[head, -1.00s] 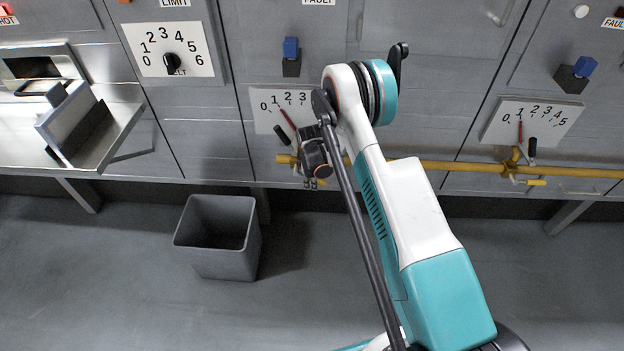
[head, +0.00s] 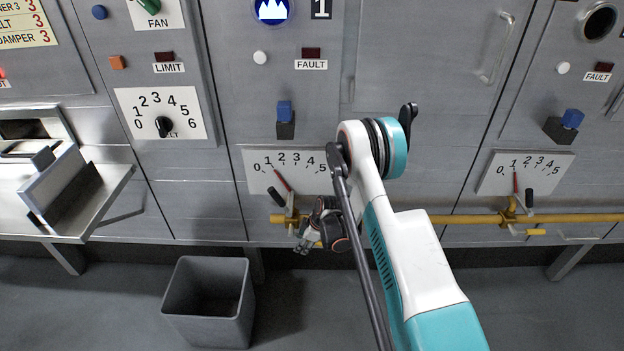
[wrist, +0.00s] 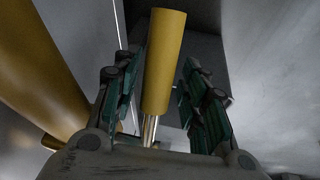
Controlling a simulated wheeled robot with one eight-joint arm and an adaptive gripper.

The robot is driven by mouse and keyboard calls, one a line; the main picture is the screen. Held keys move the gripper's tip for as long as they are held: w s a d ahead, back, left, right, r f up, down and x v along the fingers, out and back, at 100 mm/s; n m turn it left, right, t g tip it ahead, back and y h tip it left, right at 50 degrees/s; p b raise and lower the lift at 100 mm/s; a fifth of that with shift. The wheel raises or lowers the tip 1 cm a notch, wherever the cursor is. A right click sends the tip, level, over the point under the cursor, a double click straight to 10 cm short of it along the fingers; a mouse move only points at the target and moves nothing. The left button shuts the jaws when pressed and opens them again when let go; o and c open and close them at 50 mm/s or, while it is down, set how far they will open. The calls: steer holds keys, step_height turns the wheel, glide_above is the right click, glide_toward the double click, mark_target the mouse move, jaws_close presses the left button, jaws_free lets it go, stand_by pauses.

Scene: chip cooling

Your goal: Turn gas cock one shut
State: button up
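Gas cock one's yellow handle (wrist: 164,62) stands between my gripper's (wrist: 158,98) two fingers in the wrist view, on a short metal stem. The fingers are open, with a visible gap on each side of the handle. In the head view my gripper (head: 304,246) is just below the yellow gas pipe (head: 460,219), under the left dial. A small part of the yellow handle (head: 318,244) seems to show beside it; my gripper and arm hide most of the cock.
The left dial (head: 258,163) has a red needle near 1, with a black knob (head: 276,196) below it. A second dial (head: 547,173) and cock (head: 536,232) are at right. A grey bin (head: 210,300) stands on the floor at left. A metal tray (head: 105,185) juts out at far left.

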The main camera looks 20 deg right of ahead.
steer(key=s+d+r+m+p, duration=0.1)
steer(key=s+r+m+p, duration=0.1)
steer(key=r, duration=1.4)
steer(key=s+d+r+m+t+h+p, duration=0.1)
steer(key=s+r, duration=0.3)
steer(key=r, duration=1.2)
steer(key=shift+d+r+m+p, duration=0.2)
steer(key=shift+d+m+p, duration=0.2)
steer(key=shift+p, duration=0.35)
